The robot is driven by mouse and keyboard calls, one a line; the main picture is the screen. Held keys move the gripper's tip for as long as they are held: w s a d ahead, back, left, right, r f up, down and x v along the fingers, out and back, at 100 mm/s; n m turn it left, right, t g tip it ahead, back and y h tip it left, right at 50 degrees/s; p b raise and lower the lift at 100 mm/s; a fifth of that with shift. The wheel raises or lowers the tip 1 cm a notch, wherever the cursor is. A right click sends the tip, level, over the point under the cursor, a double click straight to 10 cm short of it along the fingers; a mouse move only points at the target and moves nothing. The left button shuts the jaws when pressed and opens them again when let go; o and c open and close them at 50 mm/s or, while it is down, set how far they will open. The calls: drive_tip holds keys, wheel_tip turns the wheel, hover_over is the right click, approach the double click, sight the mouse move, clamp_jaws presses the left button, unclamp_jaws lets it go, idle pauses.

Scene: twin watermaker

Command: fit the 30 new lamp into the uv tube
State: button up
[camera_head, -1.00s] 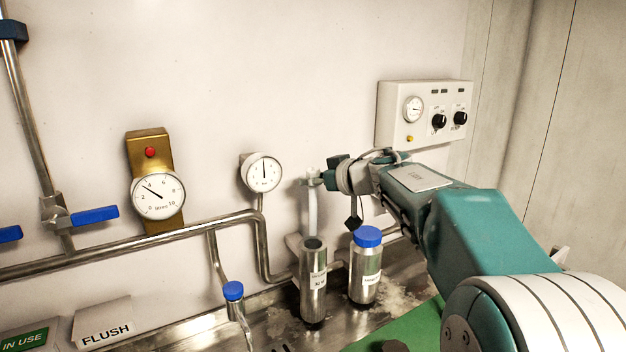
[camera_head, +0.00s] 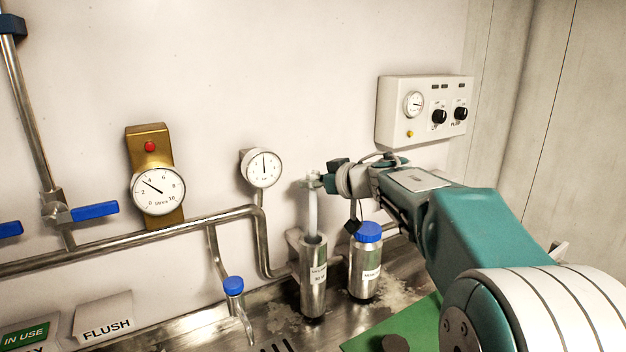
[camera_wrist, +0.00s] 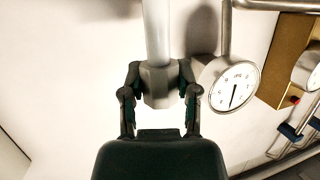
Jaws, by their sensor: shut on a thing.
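The lamp is a slim white tube (camera_head: 313,212) with a grey end cap. It hangs upright from my gripper (camera_head: 318,181), which is shut on the cap. In the wrist view both fingers press the grey cap (camera_wrist: 158,88), and the white glass (camera_wrist: 157,30) runs up out of the picture. The uv tube (camera_head: 313,280) is an open-topped metal cylinder with a label, standing directly below the lamp. The lamp's lower end meets the tube's mouth; I cannot tell if it is just inside or just behind the rim.
A metal canister with a blue cap (camera_head: 367,262) stands close right of the tube. A pressure gauge (camera_head: 264,168) and steel pipe (camera_head: 150,243) are on the wall to the left. A control box (camera_head: 425,112) is above right. A green mat (camera_head: 400,325) lies in front.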

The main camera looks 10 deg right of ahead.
sight(314, 236)
drive_tip(key=shift+f, duration=5.6)
drive_tip(key=o, duration=1.1)
drive_tip(key=shift+c, duration=0.2)
drive_tip(key=v, duration=1.2)
